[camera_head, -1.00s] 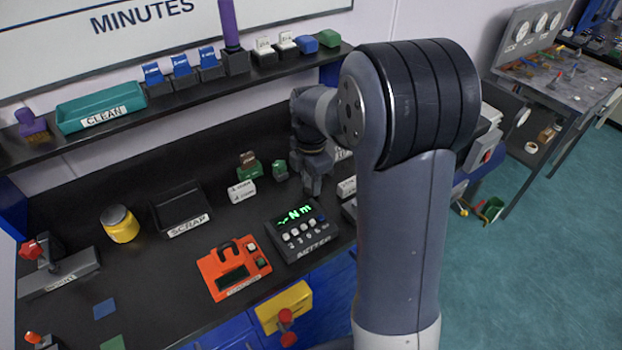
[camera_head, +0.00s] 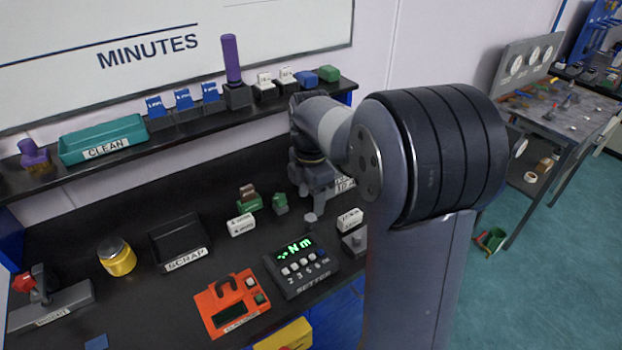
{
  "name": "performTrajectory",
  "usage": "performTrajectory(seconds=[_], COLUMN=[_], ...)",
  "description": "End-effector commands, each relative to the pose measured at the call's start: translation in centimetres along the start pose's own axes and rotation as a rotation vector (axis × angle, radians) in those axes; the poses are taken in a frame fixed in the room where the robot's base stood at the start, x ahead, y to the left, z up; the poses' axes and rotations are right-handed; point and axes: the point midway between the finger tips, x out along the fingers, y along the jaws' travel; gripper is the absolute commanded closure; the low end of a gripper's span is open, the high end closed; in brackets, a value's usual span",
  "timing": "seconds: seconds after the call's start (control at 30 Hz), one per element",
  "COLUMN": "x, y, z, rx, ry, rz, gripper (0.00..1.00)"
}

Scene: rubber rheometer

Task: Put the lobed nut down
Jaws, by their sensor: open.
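My gripper (camera_head: 313,196) hangs over the back right of the black bench, pointing down, partly behind my arm. Its jaws are open, though the fingertips are small and hard to make out. A small grey round piece (camera_head: 311,218) shows just below the gripper, close to the bench top. It may be the lobed nut, but its lobes cannot be made out. I cannot tell whether it touches the jaws. A red knob (camera_head: 22,282) is on the grey clamp device at the far left.
A black setter (camera_head: 300,268) with a green display and an orange device (camera_head: 231,304) stand in front. White labelled blocks (camera_head: 350,219) and green pieces (camera_head: 248,203) are nearby. A scrap tray (camera_head: 179,243) and yellow jar (camera_head: 117,257) stand left. A shelf (camera_head: 200,126) runs above.

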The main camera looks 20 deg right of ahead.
Motion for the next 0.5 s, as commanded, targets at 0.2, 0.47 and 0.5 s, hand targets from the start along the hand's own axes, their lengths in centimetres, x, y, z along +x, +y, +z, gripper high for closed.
performTrajectory(seconds=[0.2, 0.47, 0.5], x=[-4.2, -6.2, -6.3], y=[0.1, 0.0, 0.0], z=[0.0, 0.0, 0.0], rx=[0.000, 0.000, 0.000], ry=[-0.001, 0.000, 0.000], rz=[0.002, 0.000, -0.001], gripper=[0.49, 0.49, 0.49])
